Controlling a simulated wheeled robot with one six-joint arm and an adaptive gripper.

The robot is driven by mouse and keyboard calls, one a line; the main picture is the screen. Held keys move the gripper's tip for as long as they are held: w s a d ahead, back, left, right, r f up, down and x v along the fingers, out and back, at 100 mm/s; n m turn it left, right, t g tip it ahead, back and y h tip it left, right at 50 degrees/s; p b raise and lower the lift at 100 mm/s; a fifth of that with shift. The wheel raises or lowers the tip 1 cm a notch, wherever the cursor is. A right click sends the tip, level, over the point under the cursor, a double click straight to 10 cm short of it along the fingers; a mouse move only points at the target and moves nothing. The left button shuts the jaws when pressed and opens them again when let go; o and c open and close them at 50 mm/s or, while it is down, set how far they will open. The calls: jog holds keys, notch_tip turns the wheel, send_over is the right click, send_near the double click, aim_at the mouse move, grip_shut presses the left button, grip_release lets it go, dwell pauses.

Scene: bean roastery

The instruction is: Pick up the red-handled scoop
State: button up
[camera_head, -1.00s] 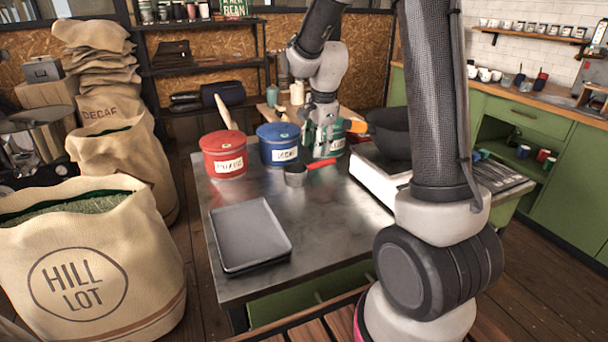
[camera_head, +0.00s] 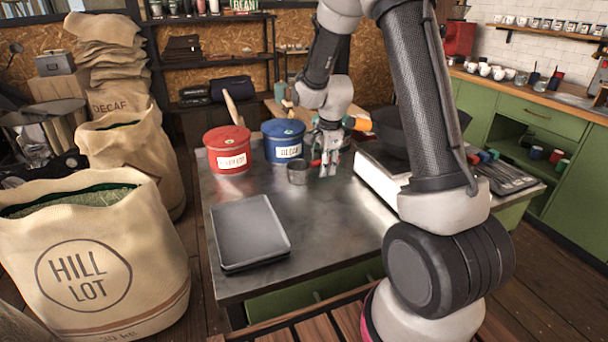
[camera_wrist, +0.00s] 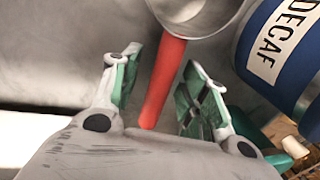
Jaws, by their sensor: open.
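The scoop has a metal cup (camera_head: 298,172) and a red handle (camera_wrist: 164,80). It is on the steel table (camera_head: 330,225), in front of the blue DECAF canister (camera_head: 284,143). My gripper (camera_head: 328,170) is open at the handle, right of the cup. The cup (camera_wrist: 195,12) lies beyond the fingertips and is cut off by the top edge. In the head view the gripper hides most of the handle.
The blue canister also shows close at the right in the wrist view (camera_wrist: 285,45). A red canister (camera_head: 232,151) stands left of it. A dark tray (camera_head: 250,232) lies at the table's front left. A white appliance (camera_head: 378,182) with a dark bowl stands right of the gripper.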

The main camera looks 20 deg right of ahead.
jog(key=shift+c, duration=0.3)
grip_shut()
jog(key=shift+r, duration=0.1)
notch_tip(320, 180, up, 10)
